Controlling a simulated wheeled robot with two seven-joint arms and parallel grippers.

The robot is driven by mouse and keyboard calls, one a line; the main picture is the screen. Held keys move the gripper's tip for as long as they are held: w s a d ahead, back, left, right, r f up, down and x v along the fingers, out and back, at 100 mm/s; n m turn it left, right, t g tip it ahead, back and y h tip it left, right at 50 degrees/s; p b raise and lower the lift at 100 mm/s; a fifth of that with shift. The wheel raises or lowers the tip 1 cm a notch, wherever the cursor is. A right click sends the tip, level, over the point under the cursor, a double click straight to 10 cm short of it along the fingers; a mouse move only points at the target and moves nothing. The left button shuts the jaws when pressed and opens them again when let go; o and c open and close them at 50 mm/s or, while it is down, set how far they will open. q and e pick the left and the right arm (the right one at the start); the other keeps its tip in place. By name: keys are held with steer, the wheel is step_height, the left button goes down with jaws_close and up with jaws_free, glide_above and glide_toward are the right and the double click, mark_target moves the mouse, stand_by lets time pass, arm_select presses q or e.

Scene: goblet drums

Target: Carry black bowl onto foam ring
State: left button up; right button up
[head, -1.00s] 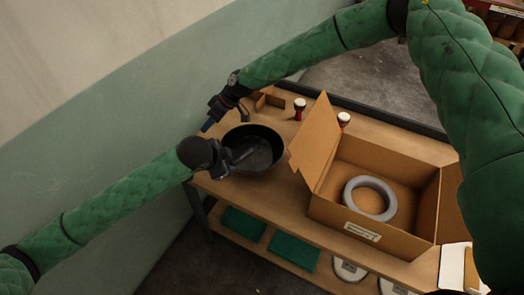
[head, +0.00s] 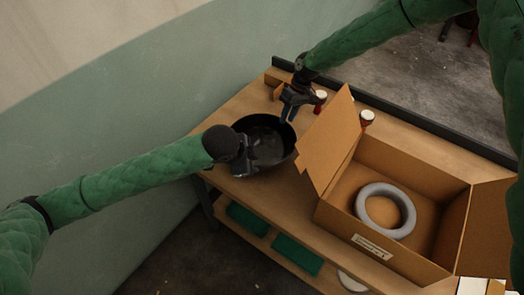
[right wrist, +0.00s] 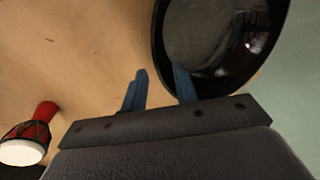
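The black bowl (head: 268,127) stands on the wooden table, left of the open cardboard box. The grey foam ring (head: 364,205) lies flat inside that box. My left gripper (head: 246,162) is at the bowl's near left rim; its fingers are hidden or too dark to tell open from shut. My right gripper (head: 287,112) is at the bowl's far right rim, with blue fingers pointing down. In the right wrist view its fingers (right wrist: 160,88) are apart, one outside the bowl (right wrist: 215,40) and one overlapping its rim. I cannot tell whether they touch it.
The cardboard box (head: 335,222) has a raised flap (head: 328,140) between bowl and ring. Small drums (head: 367,117) stand behind it; one red drum (right wrist: 30,135) shows in the right wrist view. A wall is at the left. Green items (head: 297,256) lie on the lower shelf.

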mark_target(261, 167)
stand_by(0.3)
